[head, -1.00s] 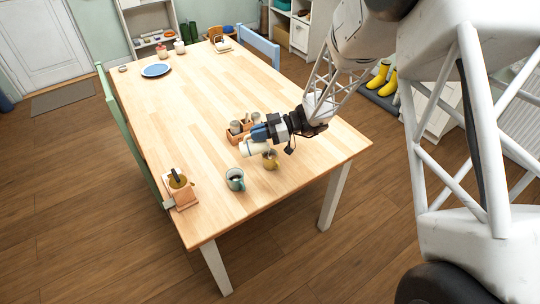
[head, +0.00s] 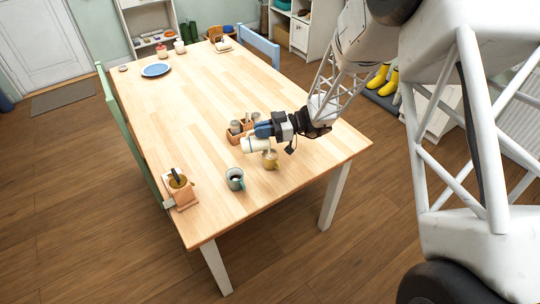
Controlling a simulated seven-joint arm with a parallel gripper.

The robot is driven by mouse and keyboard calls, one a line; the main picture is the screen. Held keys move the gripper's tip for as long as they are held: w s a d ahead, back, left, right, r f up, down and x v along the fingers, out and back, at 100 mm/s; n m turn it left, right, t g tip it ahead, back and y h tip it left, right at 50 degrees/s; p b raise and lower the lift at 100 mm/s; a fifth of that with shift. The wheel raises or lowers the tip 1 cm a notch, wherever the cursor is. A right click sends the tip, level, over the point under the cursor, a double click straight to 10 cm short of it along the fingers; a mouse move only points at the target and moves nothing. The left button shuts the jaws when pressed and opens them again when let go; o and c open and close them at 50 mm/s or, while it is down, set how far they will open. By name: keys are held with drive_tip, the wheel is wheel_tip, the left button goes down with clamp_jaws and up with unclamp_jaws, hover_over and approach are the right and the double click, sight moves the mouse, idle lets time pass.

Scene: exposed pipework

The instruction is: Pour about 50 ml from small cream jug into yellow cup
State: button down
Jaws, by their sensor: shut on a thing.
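The small cream jug (head: 254,145) is held in my gripper (head: 264,130), above the table near its front right. The jug is tilted, lying nearly on its side. My gripper is shut on it. The yellow cup (head: 270,163) stands upright on the table, just below and slightly right of the jug. The jug's near end partly overlaps the cup's rim in the picture. Whether liquid is flowing and how full the cup is are too small to tell.
A green mug (head: 235,180) stands left of and nearer than the yellow cup. A wooden caddy (head: 237,136) with several containers is behind the jug. The table's middle (head: 200,90) is clear.

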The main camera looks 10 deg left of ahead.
sight(254, 140)
drive_tip(key=shift+w+d+r+y, duration=0.1)
drive_tip(key=shift+d+r+y, duration=0.1)
drive_tip(key=shift+r+y, duration=0.15)
drive_tip(key=shift+a+f+h, duration=0.3)
drive_tip(key=shift+f+h, duration=0.15)
drive_tip(key=shift+s+a+f+h, duration=0.45)
drive_tip(key=shift+a+h, duration=0.15)
drive_tip(key=shift+a, duration=0.1)
drive_tip(key=shift+a+f+t, duration=0.15)
drive_tip(key=shift+a+t, duration=0.05)
drive_tip(key=shift+t, duration=0.1)
drive_tip(key=shift+s+a+h, duration=0.1)
drive_tip(key=shift+a+h, duration=0.1)
drive_tip(key=shift+h, duration=0.1)
